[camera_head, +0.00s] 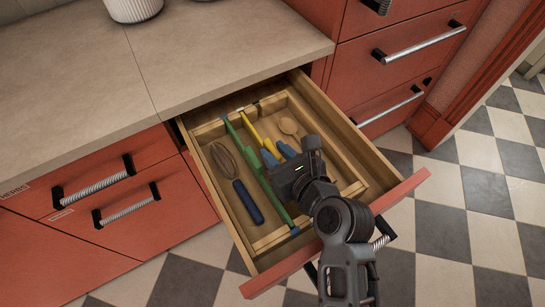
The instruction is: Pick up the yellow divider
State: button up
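The yellow divider (251,130) is a thin strip standing lengthwise in the open wooden drawer, right of the longer green divider (257,168). Its far end shows; its near part is hidden under my gripper. My gripper (278,153) reaches down into the drawer from the near side. Its two blue fingertips look spread apart, one on each side of the yellow divider's line. I cannot tell whether they touch it.
A whisk (239,182) with a blue handle lies left of the green divider. A wooden spoon (290,128) lies to the right. The drawer (355,142) has raised walls around the insert. The countertop (205,50) overhangs behind.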

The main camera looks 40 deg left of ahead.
jog(key=shift+a+f, duration=0.1)
jog(key=shift+a, duration=0.05)
grip_shut()
dwell(0.4)
